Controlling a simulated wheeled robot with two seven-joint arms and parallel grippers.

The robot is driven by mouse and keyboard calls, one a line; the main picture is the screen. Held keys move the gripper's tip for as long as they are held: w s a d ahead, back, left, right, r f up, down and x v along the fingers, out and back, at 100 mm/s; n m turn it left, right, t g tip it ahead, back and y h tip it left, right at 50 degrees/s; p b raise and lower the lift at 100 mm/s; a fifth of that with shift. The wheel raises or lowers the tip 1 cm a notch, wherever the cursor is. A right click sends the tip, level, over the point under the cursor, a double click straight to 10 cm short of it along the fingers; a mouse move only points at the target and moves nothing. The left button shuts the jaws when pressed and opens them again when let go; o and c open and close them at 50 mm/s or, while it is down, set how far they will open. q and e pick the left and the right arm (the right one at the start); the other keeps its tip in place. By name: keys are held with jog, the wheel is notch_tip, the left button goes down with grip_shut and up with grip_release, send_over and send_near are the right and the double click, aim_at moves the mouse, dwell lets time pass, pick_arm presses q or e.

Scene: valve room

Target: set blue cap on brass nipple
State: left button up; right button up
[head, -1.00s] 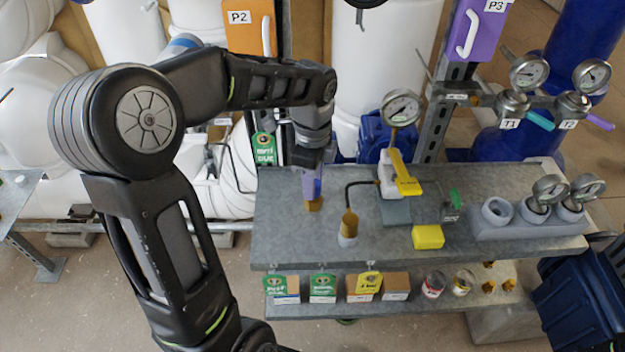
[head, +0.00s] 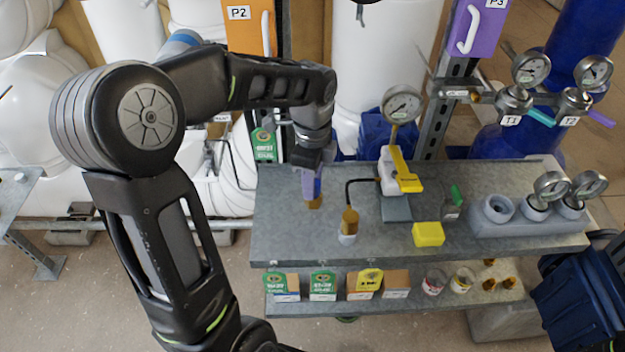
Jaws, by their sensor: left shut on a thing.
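My left gripper (head: 312,160) points down over the left part of the grey bench, shut on a small violet-blue piece that looks like the blue cap (head: 312,186). A brass-coloured piece (head: 315,203), perhaps the brass nipple, shows directly below the cap. The cap looks upright and in line with it. I cannot tell whether the cap is seated on it or only just above. The fingertips are small and partly hidden by the wrist. My right gripper is out of view.
A brass hose end (head: 350,218) stands just right of the gripper, joined by a black hose to a gauge pump with a yellow lever (head: 404,172). A yellow block (head: 428,234) and a grey gauge rack (head: 520,222) stand farther right. Boxes and jars fill the lower shelf (head: 410,300).

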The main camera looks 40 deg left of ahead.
pick_arm(q)
jog(key=o, duration=1.2)
jog(key=shift+r, duration=0.1)
notch_tip(320, 180, up, 8)
jog(key=shift+f, duration=0.2)
